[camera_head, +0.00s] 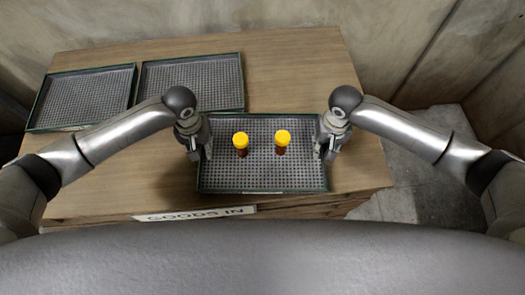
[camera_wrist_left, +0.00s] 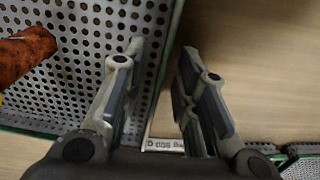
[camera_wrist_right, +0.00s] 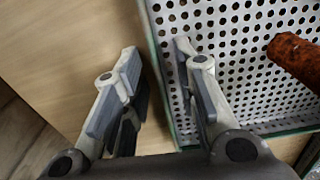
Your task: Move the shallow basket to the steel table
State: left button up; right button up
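The shallow basket (camera_head: 262,178) is a dark-rimmed tray with a perforated grey floor, lying on the front right of a wooden table. Two brown bottles with yellow caps stand in it, a left bottle (camera_head: 240,141) and a right bottle (camera_head: 283,138). My left gripper (camera_head: 206,150) is at the basket's left side, and my right gripper (camera_head: 322,149) is at its right side. In the left wrist view the open fingers (camera_wrist_left: 163,52) straddle the basket wall, one inside and one outside. The right wrist view shows the same, with open fingers (camera_wrist_right: 158,58) around the wall. No steel table shows.
Two similar empty trays, a far-left one (camera_head: 85,95) and a middle one (camera_head: 190,82), lie at the back left of the wooden table (camera_head: 300,65). A "GOODS IN" sign (camera_head: 195,214) is on its front edge. Concrete walls stand behind and to the right.

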pick_arm(q)
jog(key=shift+f, duration=0.45)
pick_arm(e)
jog(key=shift+f, duration=0.45)
pick_arm(q)
grip_shut()
pick_arm(e)
grip_shut()
pick_arm(q)
jog(key=shift+w+r, duration=0.1)
jog(key=shift+r, duration=0.05)
pick_arm(e)
jog(key=shift+w+r, duration=0.1)
jog(key=shift+r, duration=0.05)
